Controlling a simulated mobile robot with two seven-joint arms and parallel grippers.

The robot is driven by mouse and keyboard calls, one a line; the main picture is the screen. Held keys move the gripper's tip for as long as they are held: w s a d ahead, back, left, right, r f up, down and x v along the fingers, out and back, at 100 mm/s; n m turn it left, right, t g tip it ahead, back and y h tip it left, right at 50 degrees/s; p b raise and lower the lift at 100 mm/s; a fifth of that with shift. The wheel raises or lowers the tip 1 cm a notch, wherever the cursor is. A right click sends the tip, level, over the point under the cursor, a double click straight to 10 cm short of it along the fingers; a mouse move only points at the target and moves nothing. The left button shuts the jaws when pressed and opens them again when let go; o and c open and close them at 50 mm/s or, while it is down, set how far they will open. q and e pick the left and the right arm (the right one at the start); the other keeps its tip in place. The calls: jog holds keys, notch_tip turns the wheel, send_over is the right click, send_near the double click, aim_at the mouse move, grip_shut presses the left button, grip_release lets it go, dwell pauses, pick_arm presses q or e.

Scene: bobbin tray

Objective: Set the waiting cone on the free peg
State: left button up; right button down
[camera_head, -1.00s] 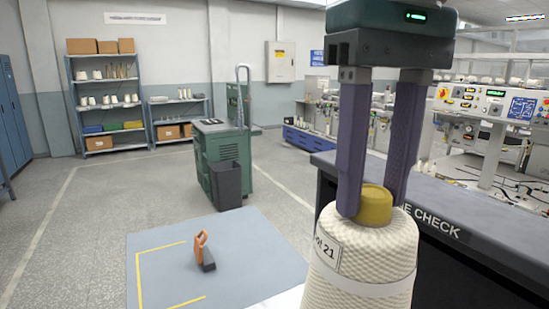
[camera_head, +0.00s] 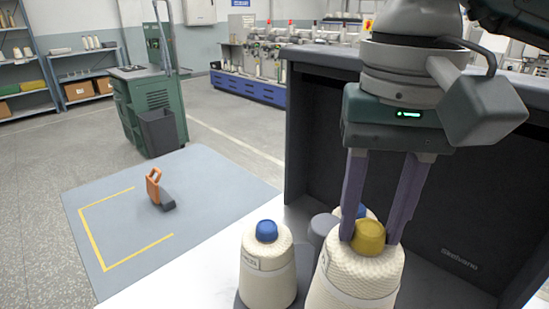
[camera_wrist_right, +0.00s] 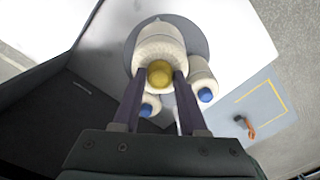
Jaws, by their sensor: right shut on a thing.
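My right gripper (camera_head: 369,236) is shut on the yellow tip of a cream yarn cone (camera_head: 352,281), which hangs upright below the fingers. The wrist view shows the gripper (camera_wrist_right: 159,76) and the held cone (camera_wrist_right: 158,42) over a round grey tray (camera_wrist_right: 199,38). A blue-tipped cone (camera_head: 267,268) stands on the tray, left of the held cone. A second blue-tipped cone (camera_head: 348,211) is mostly hidden behind it. A grey cylinder (camera_head: 320,229) shows between them; I cannot tell if it is the free peg. The held cone's base is out of frame. My left gripper is not in view.
The tray is on a white surface (camera_head: 190,278). A dark cabinet panel (camera_head: 320,130) rises close behind the gripper. A blue-grey floor mat (camera_head: 215,195) with an orange-handled item (camera_head: 155,188) lies to the left. A green cart (camera_head: 150,95) stands farther back.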

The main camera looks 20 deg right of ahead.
aim_at(367, 254)
jog(key=shift+s+d+f+m, duration=0.15)
jog(key=shift+f+m, duration=0.15)
jog(key=shift+f, duration=0.45)
jog(key=shift+f+b, duration=0.95)
jog(key=shift+f, duration=0.75)
jog(key=shift+b, duration=0.3)
jog(key=shift+b, duration=0.3)
